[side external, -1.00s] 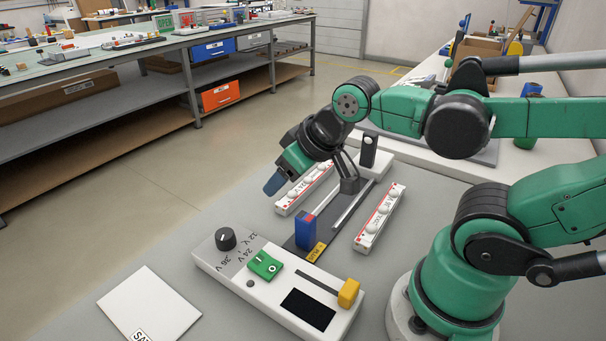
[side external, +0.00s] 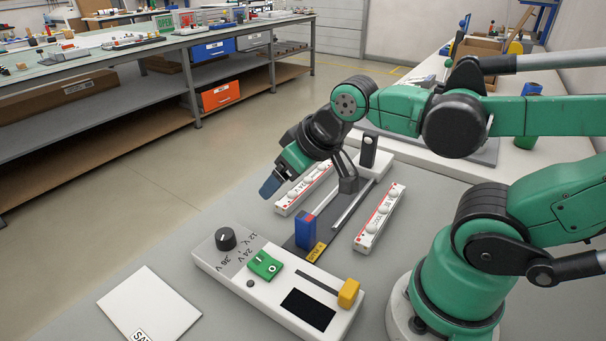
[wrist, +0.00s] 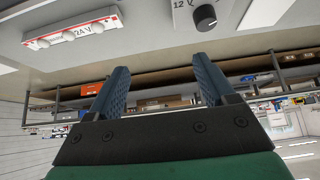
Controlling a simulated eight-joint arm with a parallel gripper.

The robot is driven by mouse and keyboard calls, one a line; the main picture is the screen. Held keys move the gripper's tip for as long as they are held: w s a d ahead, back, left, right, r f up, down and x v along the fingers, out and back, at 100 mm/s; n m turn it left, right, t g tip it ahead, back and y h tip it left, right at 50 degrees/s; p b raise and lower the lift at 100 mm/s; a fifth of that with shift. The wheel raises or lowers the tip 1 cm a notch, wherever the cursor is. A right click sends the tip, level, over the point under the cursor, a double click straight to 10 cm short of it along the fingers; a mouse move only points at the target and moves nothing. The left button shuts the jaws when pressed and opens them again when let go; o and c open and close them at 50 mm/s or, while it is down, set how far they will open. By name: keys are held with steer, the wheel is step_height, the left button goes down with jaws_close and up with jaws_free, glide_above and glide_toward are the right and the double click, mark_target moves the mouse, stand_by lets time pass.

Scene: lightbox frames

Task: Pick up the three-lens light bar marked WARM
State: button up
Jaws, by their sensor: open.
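Two white three-lens light bars lie on the grey table: a left bar (side external: 290,203) and a right bar (side external: 367,237), one on each side of a dark rail fixture (side external: 300,241). The left bar also shows in the wrist view (wrist: 50,41), with print that looks like 24 V. I cannot read WARM on either bar. My gripper (side external: 270,187) is above and just left of the left bar, apart from it. In the wrist view its blue fingers (wrist: 160,80) are spread with nothing between them.
A white control box (side external: 240,275) with a dark knob (side external: 226,239), green switch (side external: 264,265) and yellow slider (side external: 348,292) stands in front. A blue block (side external: 305,231) stands on the fixture. A white card (side external: 150,305) lies at front left.

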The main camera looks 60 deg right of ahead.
steer(key=m+g+h, duration=0.6)
steer(key=m+h, duration=0.5)
steer(key=m, duration=0.5)
glide_toward(306, 179)
steer(key=d+f, duration=0.1)
steer(key=w+d, duration=0.1)
steer(key=shift+d+f, duration=0.35)
steer(key=shift+f, duration=0.05)
steer(key=shift+s+d+f+m+g+h, duration=0.2)
steer(key=shift+f+m+g+h, duration=0.3)
steer(key=shift+m, duration=0.3)
steer(key=x, duration=0.5)
steer(key=shift+d+f, duration=0.1)
steer(key=shift+d, duration=0.2)
jaws_close()
